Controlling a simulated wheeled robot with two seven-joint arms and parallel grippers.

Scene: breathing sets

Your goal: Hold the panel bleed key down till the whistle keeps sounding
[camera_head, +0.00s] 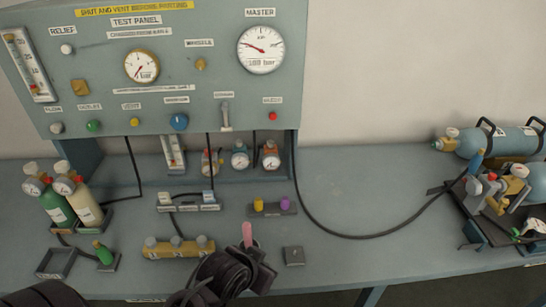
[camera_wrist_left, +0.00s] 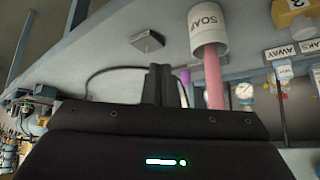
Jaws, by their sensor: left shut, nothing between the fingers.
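The test panel (camera_head: 100,55) stands upright at the back of the bench in the head view. A small red key (camera_head: 273,116), under a label that seems to read BLEED, is at its lower right. A brass whistle fitting (camera_head: 200,64) sits under the WHISTLE label, near the panel's middle. My left gripper (camera_head: 262,264) is low over the front of the bench, well in front of the red key and apart from it. Its fingers (camera_wrist_left: 162,84) are shut and empty in the left wrist view. My right gripper is out of view.
A white SOAP cup (camera_wrist_left: 209,32) with a pink stick (camera_head: 247,234) stands close beside my left gripper. A small grey block (camera_head: 293,256) is to its right. Bottles (camera_head: 88,210) stand at left, and cylinders (camera_head: 490,140) lie at right. A black hose crosses the bench.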

